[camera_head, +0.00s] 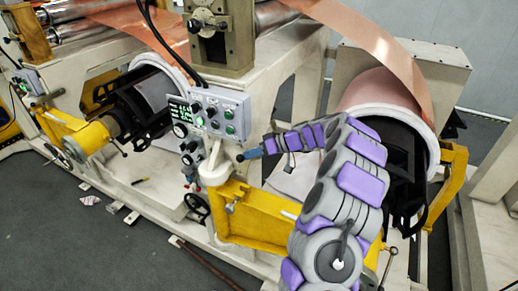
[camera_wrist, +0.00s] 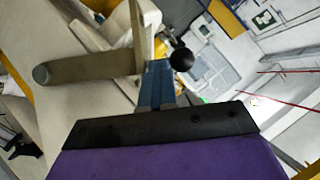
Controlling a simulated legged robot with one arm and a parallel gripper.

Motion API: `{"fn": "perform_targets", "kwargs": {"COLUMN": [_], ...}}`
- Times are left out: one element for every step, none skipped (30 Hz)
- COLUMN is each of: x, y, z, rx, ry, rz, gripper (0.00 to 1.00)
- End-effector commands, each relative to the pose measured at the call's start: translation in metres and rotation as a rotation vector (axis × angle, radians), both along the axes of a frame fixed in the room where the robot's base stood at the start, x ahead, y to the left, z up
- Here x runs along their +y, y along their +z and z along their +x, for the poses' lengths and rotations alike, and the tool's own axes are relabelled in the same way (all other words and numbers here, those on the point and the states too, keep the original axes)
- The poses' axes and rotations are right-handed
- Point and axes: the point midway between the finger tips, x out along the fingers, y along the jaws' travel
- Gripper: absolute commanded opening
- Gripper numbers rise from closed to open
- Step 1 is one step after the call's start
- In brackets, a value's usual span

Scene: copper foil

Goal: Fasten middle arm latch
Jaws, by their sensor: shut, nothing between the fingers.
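The middle yellow arm (camera_head: 262,212) extends from the white machine frame, below the control box. A pale rounded bracket (camera_head: 215,170) stands at its left end. My gripper (camera_head: 242,157) reaches left over this arm, its blue fingers close to the bracket. In the wrist view my gripper (camera_wrist: 158,68) has its blue fingers together, with nothing held between them. A black ball knob (camera_wrist: 181,58) is just right of the fingertips; contact cannot be told. A pale cylindrical bar (camera_wrist: 90,69) and an upright pale plate (camera_wrist: 138,35) lie left of the fingers. The latch's exact position is unclear.
A control box (camera_head: 220,112) with knobs and a lit display is above and left of my gripper. A handwheel (camera_head: 197,204) is below it. A copper foil roll (camera_head: 380,90) is behind my arm. Another yellow arm (camera_head: 80,135) is at left.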

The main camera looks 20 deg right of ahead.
Motion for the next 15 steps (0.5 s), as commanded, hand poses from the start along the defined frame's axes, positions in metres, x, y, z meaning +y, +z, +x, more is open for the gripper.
{"fn": "perform_targets", "kwargs": {"x": [0.006, 0.008, 0.010, 0.011, 0.013, 0.014, 0.015, 0.016, 0.018, 0.020, 0.021, 0.023, 0.024, 0.025, 0.027], "y": [-0.009, -0.010, -0.013, -0.016, -0.018, -0.021, -0.022, -0.024, -0.027, -0.030, -0.032, -0.036, -0.037, -0.039, -0.043], "z": [-0.001, -0.002, -0.004, -0.005, -0.006, -0.007, -0.008, -0.008, -0.010, -0.011, -0.012, -0.013, -0.014, -0.015, -0.016], "rx": [-0.018, -0.028, -0.038, -0.045, -0.054, -0.067, -0.078, -0.089, -0.099, -0.106, -0.115, -0.126, -0.135, -0.146, -0.157], "ry": [0.004, 0.004, 0.005, 0.006, 0.005, 0.004, 0.003, 0.002, 0.004, 0.005, 0.005, 0.004, 0.003, 0.003, 0.006], "rz": [-0.016, -0.026, -0.040, -0.050, -0.060, -0.078, -0.091, -0.102, -0.117, -0.127, -0.138, -0.154, -0.166, -0.178, -0.193], "gripper": [0.00, 0.00, 0.00, 0.00, 0.00, 0.00, 0.00, 0.00, 0.00, 0.00, 0.00, 0.00, 0.00, 0.00, 0.00]}}
